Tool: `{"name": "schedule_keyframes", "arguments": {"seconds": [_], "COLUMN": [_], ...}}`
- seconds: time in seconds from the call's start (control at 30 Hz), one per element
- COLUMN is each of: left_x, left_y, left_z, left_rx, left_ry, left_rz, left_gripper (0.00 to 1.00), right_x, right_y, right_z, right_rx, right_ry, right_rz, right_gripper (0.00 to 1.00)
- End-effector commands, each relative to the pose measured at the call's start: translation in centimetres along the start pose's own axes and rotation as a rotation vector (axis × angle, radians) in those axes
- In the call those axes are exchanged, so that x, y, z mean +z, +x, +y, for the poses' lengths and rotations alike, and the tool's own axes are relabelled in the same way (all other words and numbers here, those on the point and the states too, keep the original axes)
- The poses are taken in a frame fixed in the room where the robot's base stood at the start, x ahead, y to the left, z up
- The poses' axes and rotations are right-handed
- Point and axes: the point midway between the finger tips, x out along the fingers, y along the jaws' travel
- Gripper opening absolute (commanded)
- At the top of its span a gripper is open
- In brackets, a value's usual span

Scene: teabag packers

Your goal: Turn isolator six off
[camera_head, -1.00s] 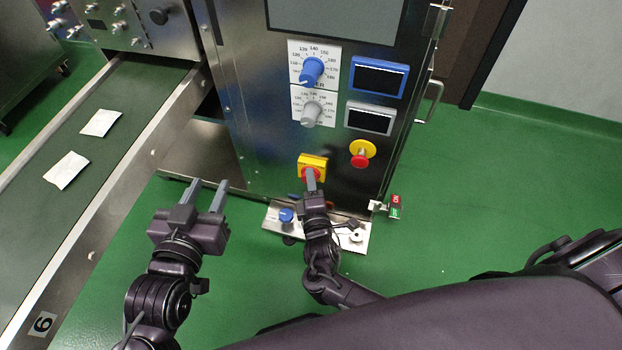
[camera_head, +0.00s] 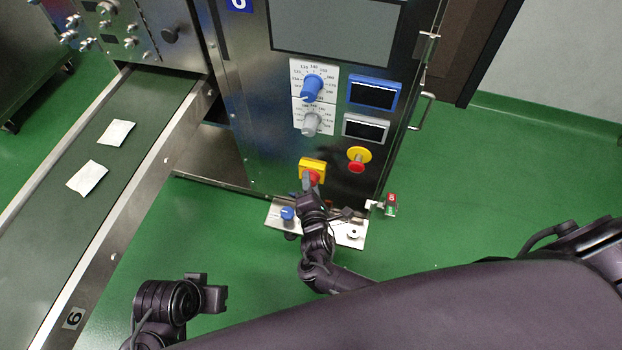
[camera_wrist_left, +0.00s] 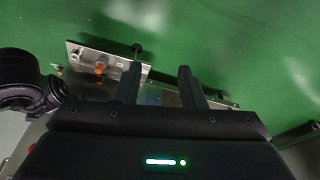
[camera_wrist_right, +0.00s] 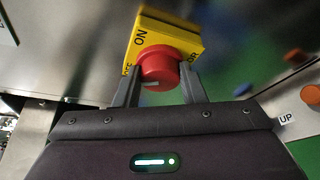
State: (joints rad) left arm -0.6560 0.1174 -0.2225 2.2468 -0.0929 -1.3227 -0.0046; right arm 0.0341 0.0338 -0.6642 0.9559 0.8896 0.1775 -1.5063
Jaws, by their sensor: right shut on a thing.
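The isolator is a yellow block with a red rotary knob (camera_head: 314,177) low on the front of the steel machine marked 6. In the right wrist view the yellow plate (camera_wrist_right: 170,32) carries the words ON and, partly hidden, OFF. My right gripper (camera_head: 307,184) is at the isolator, its two fingers on either side of the red knob (camera_wrist_right: 158,66), shut on it. My left gripper (camera_head: 214,293) is low at the left in the head view, away from the machine. In the left wrist view its fingers (camera_wrist_left: 160,82) stand apart with nothing between them.
Above the isolator are a blue dial (camera_head: 312,88), a grey dial (camera_head: 311,123), two displays and a red emergency button (camera_head: 357,160). A small steel shelf with a blue knob (camera_head: 288,214) juts out below. A conveyor (camera_head: 60,220) with two teabags runs along the left.

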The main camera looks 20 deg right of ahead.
Motion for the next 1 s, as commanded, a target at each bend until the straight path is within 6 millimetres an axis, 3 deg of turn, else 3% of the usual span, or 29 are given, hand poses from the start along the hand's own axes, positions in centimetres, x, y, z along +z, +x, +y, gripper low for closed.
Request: {"name": "schedule_keyframes", "arguments": {"seconds": [0.03,0.3,0.6,1.0], "left_x": [0.1,1.8,2.2,2.3], "left_y": [-0.9,-2.1,1.7,2.4], "left_z": [-0.5,-2.1,-2.6,-2.6], "left_rx": [-0.009,-0.037,-0.038,-0.039], "left_ry": [-0.011,-0.056,-0.068,-0.07], "left_rz": [-0.033,-0.168,-0.157,-0.153], "left_gripper": [0.36,0.36,0.36,0.36], "right_x": [0.2,0.0,0.0,-0.1], "right_y": [-0.1,0.0,0.0,0.0], "right_z": [0.6,0.5,0.4,0.3], "right_rx": [-0.016,-0.084,-0.122,-0.128], "right_ry": [-0.036,-0.201,-0.291,-0.309], "right_rz": [0.001,0.002,0.0,0.0], "right_gripper": [0.14,0.14,0.14,0.14]}}
